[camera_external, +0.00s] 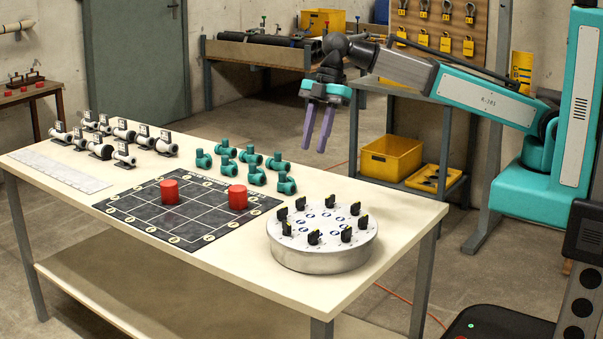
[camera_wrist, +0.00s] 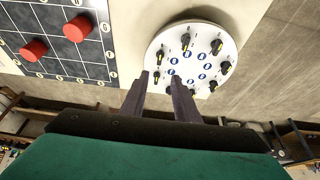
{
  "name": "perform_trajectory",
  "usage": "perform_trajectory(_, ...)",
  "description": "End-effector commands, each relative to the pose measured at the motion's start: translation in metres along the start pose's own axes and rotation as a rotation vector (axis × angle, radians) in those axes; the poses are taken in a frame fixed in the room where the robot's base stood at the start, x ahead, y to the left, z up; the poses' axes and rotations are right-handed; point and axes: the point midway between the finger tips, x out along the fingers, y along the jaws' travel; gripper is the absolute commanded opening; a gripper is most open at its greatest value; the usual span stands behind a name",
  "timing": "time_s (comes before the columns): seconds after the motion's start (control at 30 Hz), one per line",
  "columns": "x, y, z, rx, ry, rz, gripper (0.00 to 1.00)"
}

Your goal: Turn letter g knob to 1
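A round silver knob panel (camera_external: 323,257) sits at the right end of the table, with several black knobs around its white top and blue round labels inside the ring. It also shows in the wrist view (camera_wrist: 205,41), its lower part partly hidden behind my fingers. The knob letters are too small to read, so I cannot tell which knob is g. My gripper (camera_external: 317,140) hangs above the table, fingers pointing down, apart and empty. In the wrist view my gripper (camera_wrist: 159,80) has its two purple-grey fingers spread, tips near the panel's edge in the picture. It touches no knob.
A dark grid board (camera_external: 190,215) with two red cylinders (camera_external: 237,197) lies left of the panel. Teal pipe fittings (camera_external: 250,156) and white-grey valves (camera_external: 102,150) stand farther back and left. A yellow bin (camera_external: 391,158) sits on a shelf behind.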

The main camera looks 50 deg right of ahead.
Motion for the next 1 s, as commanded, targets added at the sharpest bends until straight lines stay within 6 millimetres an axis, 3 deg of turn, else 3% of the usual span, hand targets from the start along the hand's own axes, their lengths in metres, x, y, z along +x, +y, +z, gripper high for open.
perform_trajectory(0.47,0.009,0.001,0.0,0.001,0.001,0.001,0.28)
perform_trajectory(1.0,0.061,0.001,0.0,0.001,0.0,0.0,0.28)
